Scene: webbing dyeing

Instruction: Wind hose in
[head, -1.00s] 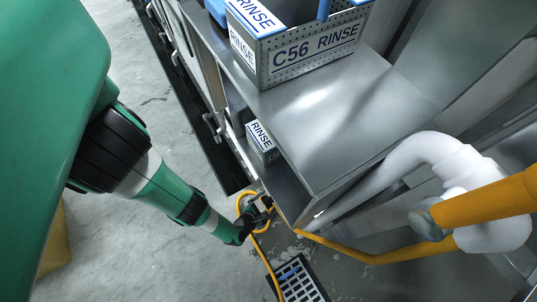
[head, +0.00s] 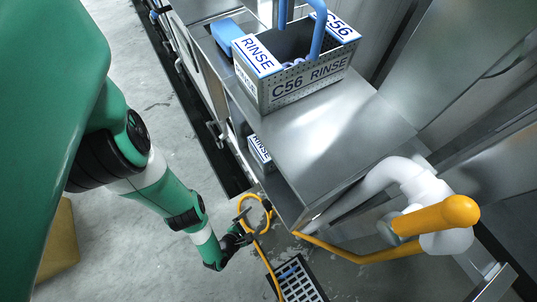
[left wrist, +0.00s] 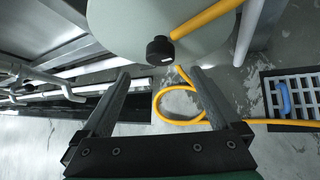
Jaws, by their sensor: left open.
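My left gripper (head: 242,228) is just left of the loop in the head view. It also shows in the left wrist view (left wrist: 160,76), its fingers wide apart with nothing visibly gripped. Whether a finger touches the hose I cannot tell. My right gripper is out of view.
A steel bench (head: 345,130) carries a perforated rinse bin (head: 310,88) with blue-handled items. Another bin (head: 260,152) sits on the lower shelf. A floor grate (head: 300,283) with a blue handle lies below. White pipe (head: 375,180) and thick yellow pipe (head: 435,217) stand right.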

